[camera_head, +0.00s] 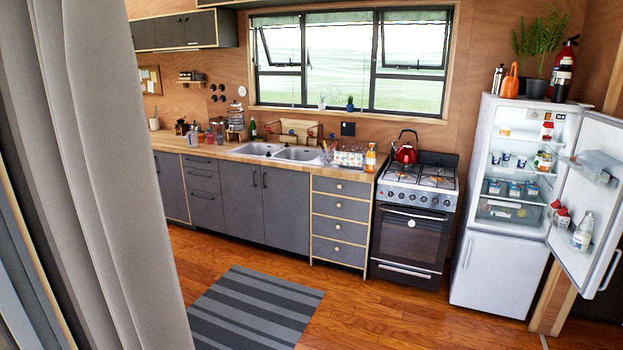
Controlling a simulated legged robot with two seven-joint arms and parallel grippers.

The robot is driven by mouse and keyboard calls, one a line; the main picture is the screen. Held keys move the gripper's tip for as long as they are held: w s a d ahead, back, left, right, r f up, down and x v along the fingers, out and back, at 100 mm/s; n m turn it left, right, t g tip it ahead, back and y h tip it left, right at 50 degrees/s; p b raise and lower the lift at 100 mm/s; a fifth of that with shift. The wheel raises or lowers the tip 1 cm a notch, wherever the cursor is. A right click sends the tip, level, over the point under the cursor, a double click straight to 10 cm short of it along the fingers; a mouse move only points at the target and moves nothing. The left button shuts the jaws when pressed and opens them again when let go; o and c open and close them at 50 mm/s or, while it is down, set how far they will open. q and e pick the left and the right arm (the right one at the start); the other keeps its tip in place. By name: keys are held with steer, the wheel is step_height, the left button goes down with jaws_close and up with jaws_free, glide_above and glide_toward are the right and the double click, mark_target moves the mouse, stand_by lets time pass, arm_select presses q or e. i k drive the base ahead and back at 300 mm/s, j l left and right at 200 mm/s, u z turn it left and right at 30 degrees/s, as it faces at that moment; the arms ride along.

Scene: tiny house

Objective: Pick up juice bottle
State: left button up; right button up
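A small bottle with orange contents (370,158) stands upright on the wooden counter, just left of the stove. It looks like a juice bottle, but its label is too small to read. The open fridge (487,185) at the right holds jars, cups and bottles, including a white bottle (583,232) in the door shelf. I cannot tell whether any of these is juice. Neither of my grippers is in view.
A grey curtain (115,180) fills the left foreground. A striped rug (254,310) lies on the wooden floor. The fridge door (592,200) stands open at the right. A red kettle (404,151) sits on the stove (412,225). The floor before the stove is clear.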

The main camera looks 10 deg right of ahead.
mark_target(371, 154)
steer(key=i+z, duration=0.25)
steer(key=i, duration=2.35)
